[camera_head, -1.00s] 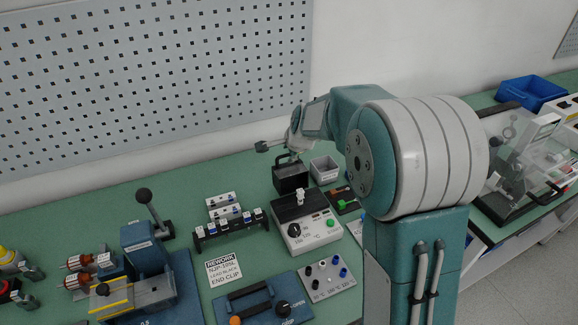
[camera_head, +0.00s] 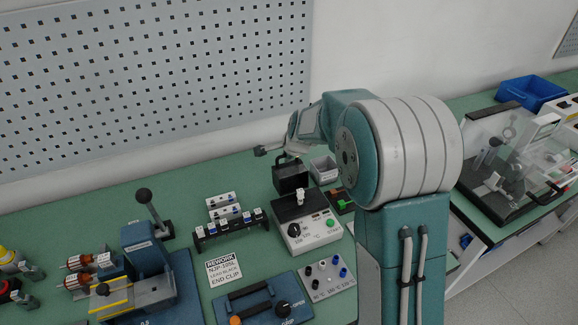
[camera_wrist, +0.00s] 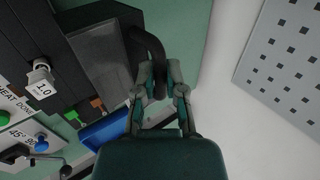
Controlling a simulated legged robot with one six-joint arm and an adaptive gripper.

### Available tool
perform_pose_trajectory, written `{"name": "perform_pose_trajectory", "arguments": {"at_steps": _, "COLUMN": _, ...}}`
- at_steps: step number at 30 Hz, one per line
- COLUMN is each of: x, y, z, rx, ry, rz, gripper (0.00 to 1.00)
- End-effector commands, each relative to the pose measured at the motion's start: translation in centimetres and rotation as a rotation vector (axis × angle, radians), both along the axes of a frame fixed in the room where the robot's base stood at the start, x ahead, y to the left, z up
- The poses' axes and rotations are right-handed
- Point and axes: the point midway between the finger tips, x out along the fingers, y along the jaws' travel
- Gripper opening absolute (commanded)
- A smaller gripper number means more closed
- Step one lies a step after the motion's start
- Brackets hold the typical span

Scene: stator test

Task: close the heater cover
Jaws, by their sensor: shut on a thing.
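The heater (camera_head: 308,232) is a light box with a dark top, a black knob and a green button on its front. Its black cover (camera_head: 290,180) stands raised at the back of the heater, not lying flat on it. In the wrist view the cover (camera_wrist: 103,62) fills the area left of the fingers, and its dark curved handle (camera_wrist: 150,45) runs between them. My gripper (camera_wrist: 160,82) is shut on this handle. In the head view the fingers are small and partly hidden behind the cover and wrist. A white numbered piece (camera_wrist: 41,80) stands on the heater's dark top.
The perforated wall board (camera_head: 150,80) rises behind the bench.

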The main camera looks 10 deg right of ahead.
Motion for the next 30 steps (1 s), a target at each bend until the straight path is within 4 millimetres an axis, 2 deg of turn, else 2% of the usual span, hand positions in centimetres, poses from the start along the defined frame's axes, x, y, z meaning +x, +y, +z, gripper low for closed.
{"name": "perform_pose_trajectory", "arguments": {"at_steps": 3, "x": -0.4, "y": -0.1, "z": 0.3, "rx": -0.001, "ry": -0.001, "rz": 0.000, "gripper": 0.00}}
{"name": "perform_pose_trajectory", "arguments": {"at_steps": 10, "x": -2.7, "y": -0.5, "z": 1.1, "rx": -0.001, "ry": 0.000, "rz": 0.002, "gripper": 0.00}}
{"name": "perform_pose_trajectory", "arguments": {"at_steps": 19, "x": -3.0, "y": -0.6, "z": 1.1, "rx": -0.001, "ry": 0.001, "rz": 0.001, "gripper": 0.00}}
{"name": "perform_pose_trajectory", "arguments": {"at_steps": 25, "x": -5.3, "y": -1.1, "z": 1.5, "rx": -0.001, "ry": 0.001, "rz": -0.001, "gripper": 0.00}}
{"name": "perform_pose_trajectory", "arguments": {"at_steps": 30, "x": -5.9, "y": -1.2, "z": 1.5, "rx": -0.002, "ry": 0.001, "rz": 0.001, "gripper": 0.00}}
